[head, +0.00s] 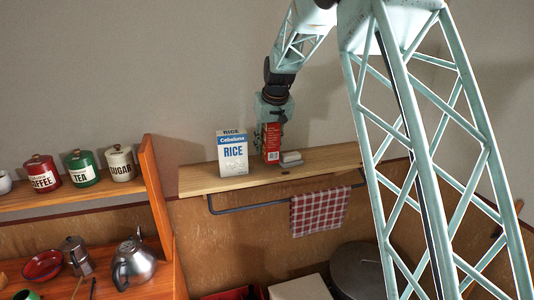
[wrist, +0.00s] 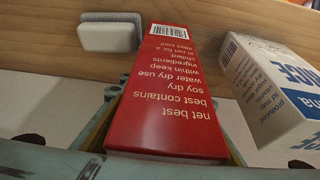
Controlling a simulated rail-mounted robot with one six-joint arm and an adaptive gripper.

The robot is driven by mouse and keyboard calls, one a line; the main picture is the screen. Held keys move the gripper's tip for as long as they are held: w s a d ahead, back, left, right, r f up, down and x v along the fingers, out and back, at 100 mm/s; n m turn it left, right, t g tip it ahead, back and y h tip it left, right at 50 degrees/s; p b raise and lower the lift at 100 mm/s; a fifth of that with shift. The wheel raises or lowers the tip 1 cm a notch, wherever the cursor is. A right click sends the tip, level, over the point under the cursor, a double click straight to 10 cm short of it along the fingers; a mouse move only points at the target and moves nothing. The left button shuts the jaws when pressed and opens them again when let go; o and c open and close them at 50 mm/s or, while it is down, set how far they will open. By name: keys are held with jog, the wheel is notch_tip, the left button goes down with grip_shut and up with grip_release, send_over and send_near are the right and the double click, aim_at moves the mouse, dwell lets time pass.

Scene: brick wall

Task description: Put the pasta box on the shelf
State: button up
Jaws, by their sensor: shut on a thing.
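The pasta box appears as a red box (head: 271,143) held upright in my gripper (head: 270,112) over the wooden shelf (head: 200,180). In the wrist view the red box (wrist: 172,92) fills the middle, with printed text and a barcode on its side. My gripper (wrist: 165,160) is shut on it, with a finger along each side. The box's lower end is at the shelf (wrist: 215,40); I cannot tell whether it touches. A white and blue rice box (head: 233,154) stands just left of it on the shelf; it is at the right in the wrist view (wrist: 280,90).
A grey and white sponge-like block (head: 291,157) lies right of the red box, close by. A rail with a checked towel (head: 319,210) hangs below. Red, green and cream canisters (head: 82,168) stand on the left shelf. The shelf's right part is clear.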

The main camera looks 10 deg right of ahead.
aim_at(271, 130)
jog(key=shift+f, duration=1.35)
jog(key=shift+f, duration=0.15)
jog(key=o, duration=1.1)
jog(key=shift+o, duration=0.2)
jog(key=shift+v, duration=6.1)
